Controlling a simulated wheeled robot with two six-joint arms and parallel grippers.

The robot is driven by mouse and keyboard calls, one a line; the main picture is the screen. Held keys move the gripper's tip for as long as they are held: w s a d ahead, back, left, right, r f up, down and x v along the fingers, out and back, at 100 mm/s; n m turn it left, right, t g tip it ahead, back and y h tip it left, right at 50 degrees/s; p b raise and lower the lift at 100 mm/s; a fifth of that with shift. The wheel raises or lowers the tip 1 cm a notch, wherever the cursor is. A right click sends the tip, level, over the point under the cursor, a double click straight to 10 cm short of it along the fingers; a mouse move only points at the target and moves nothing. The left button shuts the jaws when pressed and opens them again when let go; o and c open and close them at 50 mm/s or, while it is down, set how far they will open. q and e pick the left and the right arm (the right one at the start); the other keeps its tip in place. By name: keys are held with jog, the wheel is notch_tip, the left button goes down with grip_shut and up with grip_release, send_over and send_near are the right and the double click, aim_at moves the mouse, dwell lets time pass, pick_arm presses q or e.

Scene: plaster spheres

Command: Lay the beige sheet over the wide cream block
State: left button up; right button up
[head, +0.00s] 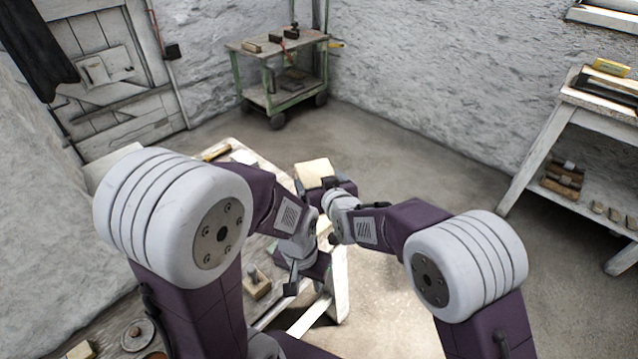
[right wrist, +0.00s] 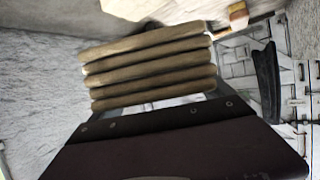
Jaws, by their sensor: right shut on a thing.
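A pale beige piece (head: 313,172), which looks like the sheet, shows just beyond my two hands in the head view. My right gripper (head: 331,183) is at its right edge and is shut on it, but the contact is partly hidden. My left gripper (head: 305,287) is lower, over the table edge, with its dark fingers apart and nothing visible between them. I cannot make out the wide cream block for certain; my arms cover much of the table. In the right wrist view a pale cream surface (right wrist: 145,8) crosses the top edge, cut off by the frame.
The worktable (head: 338,285) lies under my arms, with a wooden hand tool (head: 256,285) and a round lidded pot (head: 138,335) on it. A green trolley (head: 280,95) stands at the back wall. A workbench (head: 590,100) stands at the right. The floor between is clear.

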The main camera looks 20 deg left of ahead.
jog(key=shift+f+b, duration=2.2)
jog(key=shift+f, duration=0.6)
jog(key=shift+f+b, duration=0.55)
jog(key=shift+f, duration=0.15)
jog(key=o, duration=1.4)
jog(key=shift+r, duration=0.15)
jog(key=shift+r+p, duration=1.7)
jog(key=shift+r, duration=0.25)
jog(key=shift+f, duration=0.1)
